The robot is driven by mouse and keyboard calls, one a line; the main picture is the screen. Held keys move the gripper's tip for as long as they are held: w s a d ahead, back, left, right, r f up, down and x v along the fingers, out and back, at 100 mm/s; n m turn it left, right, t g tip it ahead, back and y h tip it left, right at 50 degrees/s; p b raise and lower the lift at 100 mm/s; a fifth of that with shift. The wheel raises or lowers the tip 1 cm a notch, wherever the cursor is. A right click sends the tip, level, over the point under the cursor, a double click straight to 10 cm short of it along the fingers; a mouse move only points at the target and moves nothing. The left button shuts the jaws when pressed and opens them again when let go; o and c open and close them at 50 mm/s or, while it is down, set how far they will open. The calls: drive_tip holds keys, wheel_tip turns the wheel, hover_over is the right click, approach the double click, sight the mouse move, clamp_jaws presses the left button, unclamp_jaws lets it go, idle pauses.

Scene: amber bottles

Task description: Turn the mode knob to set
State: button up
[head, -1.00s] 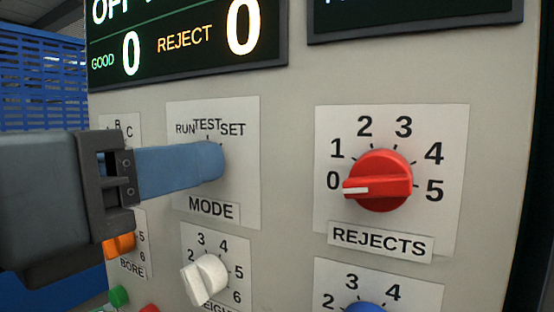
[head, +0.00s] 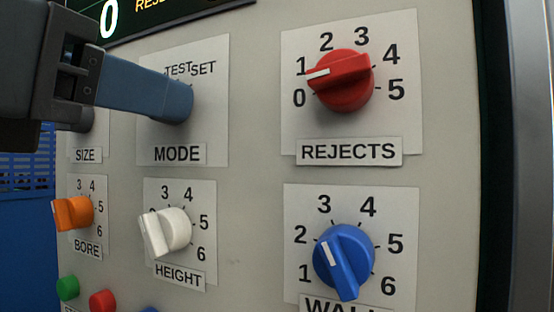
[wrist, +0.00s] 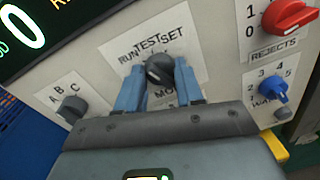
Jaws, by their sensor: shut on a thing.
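The mode knob (wrist: 160,68) is dark and round and sits between my two blue fingers in the wrist view. Its plate (head: 212,130) reads RUN, TEST and SET along the top in the wrist view, with MODE below. My gripper (head: 180,100) comes in from the left in the head view, and its fingers hide the knob and the word RUN there. In the wrist view my gripper (wrist: 160,75) is shut on the knob, one finger on each side. Which word the knob points at I cannot tell.
A red REJECTS knob (head: 343,82) stands right of the mode plate. A blue knob (head: 343,258), a white HEIGHT knob (head: 168,232) and an orange BORE knob (head: 73,213) lie lower. The SIZE knob (wrist: 72,108) is close on the left. A dark display (wrist: 50,30) is above.

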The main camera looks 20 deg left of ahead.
drive_tip(key=shift+d+f+m+y+b, duration=0.1)
drive_tip(key=shift+m+y+b, duration=0.15)
drive_tip(key=shift+m+b, duration=3.1)
drive_tip(key=shift+d+m+y+b, duration=0.1)
drive_tip(key=shift+m+y+b, duration=0.15)
drive_tip(key=shift+m+b, duration=3.05)
drive_tip(key=o, duration=1)
drive_tip(key=shift+o, duration=0.2)
drive_tip(key=s, duration=0.8)
drive_tip(key=shift+a+r, duration=0.3)
drive_tip(key=shift+r, duration=0.05)
